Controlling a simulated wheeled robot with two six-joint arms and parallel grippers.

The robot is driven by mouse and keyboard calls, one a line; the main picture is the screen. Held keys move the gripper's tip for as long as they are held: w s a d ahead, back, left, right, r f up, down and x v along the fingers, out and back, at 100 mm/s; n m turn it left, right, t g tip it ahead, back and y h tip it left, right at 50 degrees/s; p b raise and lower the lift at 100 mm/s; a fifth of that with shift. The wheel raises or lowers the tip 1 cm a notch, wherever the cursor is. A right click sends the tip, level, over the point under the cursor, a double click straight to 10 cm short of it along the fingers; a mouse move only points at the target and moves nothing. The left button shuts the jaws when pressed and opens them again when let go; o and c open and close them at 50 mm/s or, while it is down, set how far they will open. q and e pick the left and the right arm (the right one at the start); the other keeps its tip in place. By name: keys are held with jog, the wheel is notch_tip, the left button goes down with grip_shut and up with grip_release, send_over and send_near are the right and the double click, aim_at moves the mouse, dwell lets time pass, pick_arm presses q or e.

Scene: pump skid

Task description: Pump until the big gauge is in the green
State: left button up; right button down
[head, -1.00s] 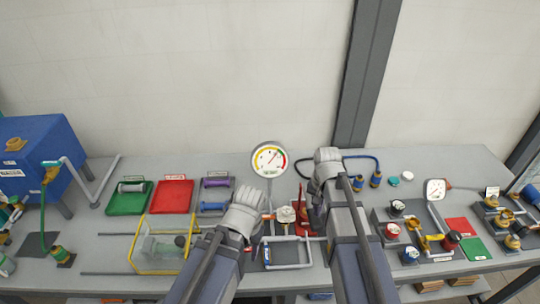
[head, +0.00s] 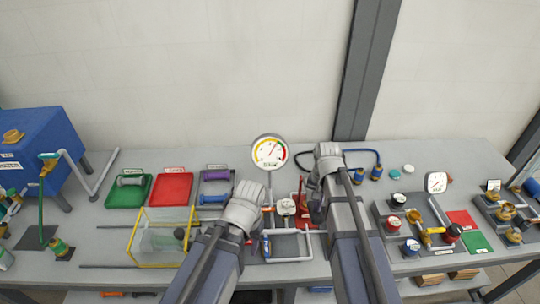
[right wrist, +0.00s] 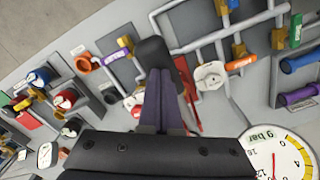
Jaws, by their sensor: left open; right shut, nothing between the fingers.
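The big round gauge (head: 269,152) stands at the back middle of the bench. Its dial has coloured bands; the thin needle seems to point up and right, but its exact band is too small to tell. The gauge also shows upside down in the right wrist view (right wrist: 278,156). My right gripper (head: 316,212) is shut and empty beside the red pump (head: 302,190), right of the gauge. A dark cylinder (right wrist: 153,52) shows beyond its fingers; contact is unclear. My left gripper (head: 256,228) is open, in front of the gauge near grey pipework, its fingers mostly hidden.
Green (head: 129,189) and red (head: 171,189) trays and a clear yellow-framed box (head: 162,237) lie left. A blue tank (head: 40,155) stands far left. A valve panel with a smaller gauge (head: 436,182) is on the right. A dark post (head: 365,80) rises behind.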

jog(key=shift+f+b, duration=2.1)
jog(key=shift+f, duration=0.25)
jog(key=shift+r, duration=0.1)
jog(key=shift+w, duration=0.1)
notch_tip(320, 180, up, 6)
jog(key=p, duration=0.6)
notch_tip(320, 180, up, 5)
jog(key=p, duration=0.5)
jog(key=shift+r, duration=0.1)
